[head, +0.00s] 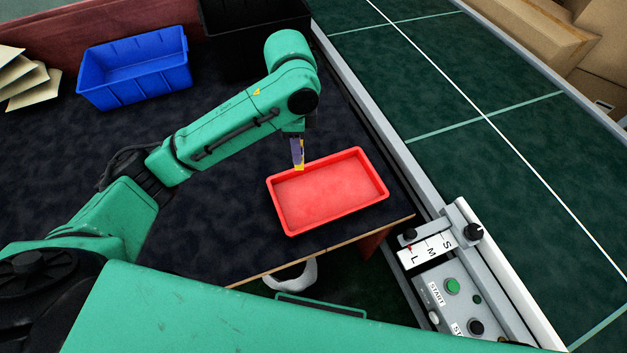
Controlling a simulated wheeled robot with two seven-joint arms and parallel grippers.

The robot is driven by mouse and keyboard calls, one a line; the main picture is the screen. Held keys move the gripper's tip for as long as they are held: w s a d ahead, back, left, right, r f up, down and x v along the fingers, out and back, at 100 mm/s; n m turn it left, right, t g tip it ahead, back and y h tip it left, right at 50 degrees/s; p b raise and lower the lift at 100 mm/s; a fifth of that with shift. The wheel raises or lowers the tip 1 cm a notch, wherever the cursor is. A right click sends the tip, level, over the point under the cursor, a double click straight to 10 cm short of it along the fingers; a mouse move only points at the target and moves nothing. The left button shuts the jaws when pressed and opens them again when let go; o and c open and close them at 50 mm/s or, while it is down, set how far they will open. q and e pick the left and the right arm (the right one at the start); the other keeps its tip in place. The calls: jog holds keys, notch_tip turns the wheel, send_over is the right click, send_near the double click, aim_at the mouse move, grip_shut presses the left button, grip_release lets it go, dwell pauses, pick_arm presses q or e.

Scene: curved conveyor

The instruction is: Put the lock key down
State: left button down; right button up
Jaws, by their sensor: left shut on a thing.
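My left gripper (298,152) points down at the back rim of the red tray (283,222). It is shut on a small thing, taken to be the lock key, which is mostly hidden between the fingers. Yellow shows at the fingertips, but I cannot tell whether that is the key or part of the gripper. The fingertips appear over or just behind the tray's back rim; their height above it is unclear. The tray looks empty. My right gripper is not in view.
A blue bin (135,68) and a black bin (250,40) stand at the back of the dark table (215,215). Pale sheets (28,82) lie at far left. A control panel (450,275) and green conveyor (480,150) are on the right. The table is clear left of the tray.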

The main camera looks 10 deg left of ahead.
pick_arm(q)
jog(key=f, duration=0.4)
jog(key=shift+s, duration=0.4)
jog(key=f, duration=0.9)
jog(key=f+p, duration=0.1)
jog(key=f, duration=0.4)
jog(key=shift+w+f, duration=0.2)
jog(key=shift+w, duration=0.1)
jog(key=shift+f, duration=0.1)
jog(key=c, duration=0.7)
grip_release()
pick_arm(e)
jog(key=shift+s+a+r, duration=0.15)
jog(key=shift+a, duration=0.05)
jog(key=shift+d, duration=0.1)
